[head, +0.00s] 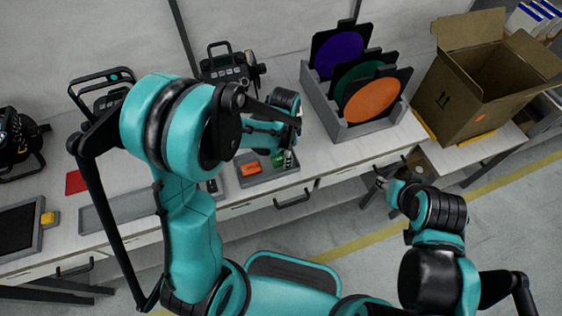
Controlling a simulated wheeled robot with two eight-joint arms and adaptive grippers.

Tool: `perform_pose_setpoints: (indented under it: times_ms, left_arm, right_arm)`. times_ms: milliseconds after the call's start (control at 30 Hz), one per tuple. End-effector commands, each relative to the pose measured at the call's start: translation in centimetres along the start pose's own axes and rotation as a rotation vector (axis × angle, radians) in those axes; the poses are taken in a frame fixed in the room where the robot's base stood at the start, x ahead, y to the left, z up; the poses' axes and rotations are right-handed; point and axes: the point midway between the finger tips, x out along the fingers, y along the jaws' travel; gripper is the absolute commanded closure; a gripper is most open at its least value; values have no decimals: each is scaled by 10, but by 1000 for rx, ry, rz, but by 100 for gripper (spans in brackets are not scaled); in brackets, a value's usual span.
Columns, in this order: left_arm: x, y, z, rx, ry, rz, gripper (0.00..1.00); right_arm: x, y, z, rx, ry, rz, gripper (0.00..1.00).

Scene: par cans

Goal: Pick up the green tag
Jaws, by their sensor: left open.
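A green tag (277,160) lies in a small grey tray (262,181) on the bench, right of an orange tag. My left gripper (289,159) reaches down over the tray's right end. It is open, with its fingers beside the green tag. The arm and gripper hide part of the tray, and I cannot tell whether the fingers touch the tag. My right gripper (382,183) is off the front of the bench, away from the tray. It is too small to tell whether it is open.
Orange tags (249,168) lie in the tray's left part. A grey rack (345,128) holds purple, green and orange filter discs at the back. An open cardboard box (458,98) stands at right. An empty grey tray (122,208) and a red card (76,182) lie left.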

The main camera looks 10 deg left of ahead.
Motion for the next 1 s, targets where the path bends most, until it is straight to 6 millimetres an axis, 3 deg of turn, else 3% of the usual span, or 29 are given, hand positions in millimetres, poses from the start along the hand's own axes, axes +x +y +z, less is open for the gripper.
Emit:
perform_pose_setpoints:
  times_ms: [167,300,733,1000]
  left_arm:
    - [0,0,0,0,0,0,55]
    - [0,0,0,0,0,0,86]
    - [-5,0,0,0,0,0,86]
    - [-41,0,0,0,0,0,86]
  right_arm:
    - [-1,0,-1,0,0,0,60]
    - [-1,0,-1,0,0,0,60]
    - [-2,0,-2,0,0,0,60]
    - [-18,0,-13,0,0,0,60]
